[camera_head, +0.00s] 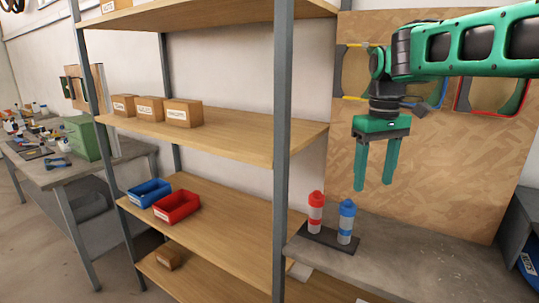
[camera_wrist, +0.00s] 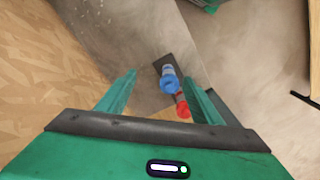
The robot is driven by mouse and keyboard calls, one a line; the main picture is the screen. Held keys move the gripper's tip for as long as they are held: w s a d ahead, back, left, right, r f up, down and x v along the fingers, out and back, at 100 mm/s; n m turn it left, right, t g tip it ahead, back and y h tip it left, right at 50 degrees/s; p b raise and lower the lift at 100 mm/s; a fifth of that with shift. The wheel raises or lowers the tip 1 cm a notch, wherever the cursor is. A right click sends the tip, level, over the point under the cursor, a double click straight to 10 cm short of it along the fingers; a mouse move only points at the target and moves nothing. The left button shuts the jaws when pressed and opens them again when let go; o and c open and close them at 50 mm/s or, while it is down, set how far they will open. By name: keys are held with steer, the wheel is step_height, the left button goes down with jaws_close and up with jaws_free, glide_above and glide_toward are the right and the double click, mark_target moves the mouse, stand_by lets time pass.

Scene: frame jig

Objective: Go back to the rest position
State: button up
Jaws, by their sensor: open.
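My gripper (camera_head: 374,187) hangs from my green arm at the upper right of the head view, fingers pointing down. It is open and empty, with a clear gap between the fingers. It is above the grey bench (camera_head: 410,260), in front of the wooden board (camera_head: 430,150). In the wrist view, my gripper (camera_wrist: 165,92) has its two fingers spread. Below it stand a blue-capped bottle (camera_head: 347,220) and a red-capped bottle (camera_head: 316,212) on a dark base (camera_head: 330,238). The blue bottle (camera_wrist: 169,78) and red bottle (camera_wrist: 182,105) also show between the fingers, apart from them.
A wooden shelf unit (camera_head: 220,130) with grey posts stands left of my arm. It holds cardboard boxes (camera_head: 183,113), a blue bin (camera_head: 149,192) and a red bin (camera_head: 177,207). Frames hang on the board behind my gripper. A cluttered table (camera_head: 60,177) stands at the far left.

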steer(key=s+d+f+m, duration=0.3)
steer(key=s+d+f, duration=0.1)
steer(key=s, duration=0.5)
steer(key=s+d+f+m, duration=0.3)
steer(key=s+f, duration=0.3)
steer(key=s, duration=0.4)
steer(key=s+d+f+m, duration=0.3)
steer(key=s+d+f, duration=0.2)
steer(key=s, duration=0.4)
steer(key=shift+s+d+f+m, duration=0.15)
steer(key=shift+f+m, duration=0.15)
steer(key=shift+f, duration=0.1)
